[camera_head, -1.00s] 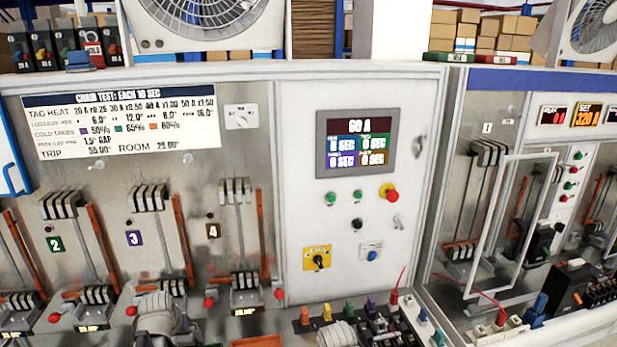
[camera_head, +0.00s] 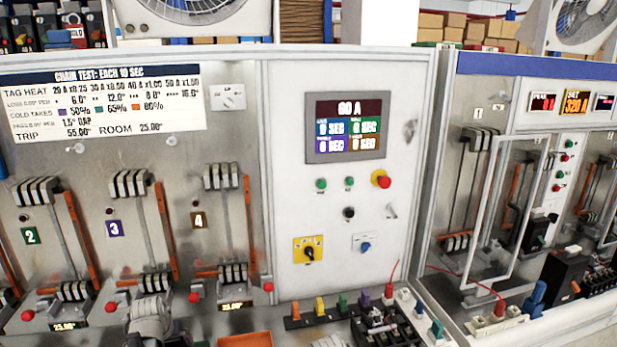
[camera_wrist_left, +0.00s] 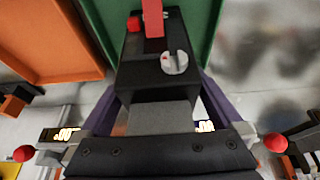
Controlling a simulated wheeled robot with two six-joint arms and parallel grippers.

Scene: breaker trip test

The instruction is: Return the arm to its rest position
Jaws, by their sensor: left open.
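In the left wrist view, my left gripper (camera_wrist_left: 160,150) shows as a dark body at the bottom edge. Its jaws are open, though its fingertips are hard to make out. A black block (camera_wrist_left: 140,72) with a red lever and a grey slotted dial stands just beyond it, over a green tray (camera_wrist_left: 205,35). I cannot tell whether the gripper touches the block. In the head view, a grey link of my arm (camera_head: 150,322) shows at the bottom, in front of the breaker panel (camera_head: 150,200). My right gripper is not in view.
A white panel with a screen (camera_head: 345,130) stands centre. Coloured terminals (camera_head: 320,306) line the bench. A clear framed guard (camera_head: 500,215) stands at right.

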